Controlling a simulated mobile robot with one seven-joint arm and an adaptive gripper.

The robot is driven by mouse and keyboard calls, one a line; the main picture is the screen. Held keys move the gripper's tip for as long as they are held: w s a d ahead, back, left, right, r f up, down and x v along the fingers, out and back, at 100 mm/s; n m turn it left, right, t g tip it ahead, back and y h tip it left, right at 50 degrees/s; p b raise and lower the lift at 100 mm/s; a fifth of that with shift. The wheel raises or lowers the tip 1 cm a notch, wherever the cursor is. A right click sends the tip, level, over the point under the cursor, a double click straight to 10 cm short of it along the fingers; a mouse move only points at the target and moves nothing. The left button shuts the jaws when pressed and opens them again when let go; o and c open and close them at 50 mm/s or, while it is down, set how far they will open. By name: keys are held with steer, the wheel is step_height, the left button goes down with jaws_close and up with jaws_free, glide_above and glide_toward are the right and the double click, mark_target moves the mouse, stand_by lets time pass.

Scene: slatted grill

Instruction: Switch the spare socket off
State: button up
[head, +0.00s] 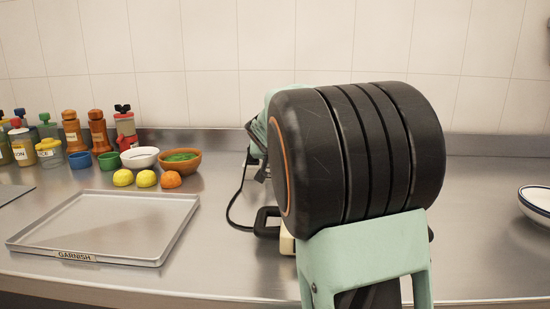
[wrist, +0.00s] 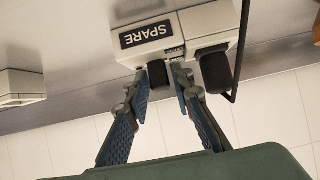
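The spare socket (wrist: 128,22) is a pale box with a black SPARE label (wrist: 146,34), seen upside down at the top middle of the wrist view. A small black block (wrist: 159,76) juts from its near face; whether it is a switch or a plug I cannot tell. My gripper (wrist: 159,70) is open, with its two fingertips on either side of this block; contact is unclear. In the head view my arm hides the socket's label and my fingers.
Beside the spare socket is another pale box with a larger black block (wrist: 216,72) and a black cord (wrist: 241,55). Another pale box (wrist: 20,86) stands apart.

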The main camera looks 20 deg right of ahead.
steer(key=v, duration=1.2)
stand_by(0.4)
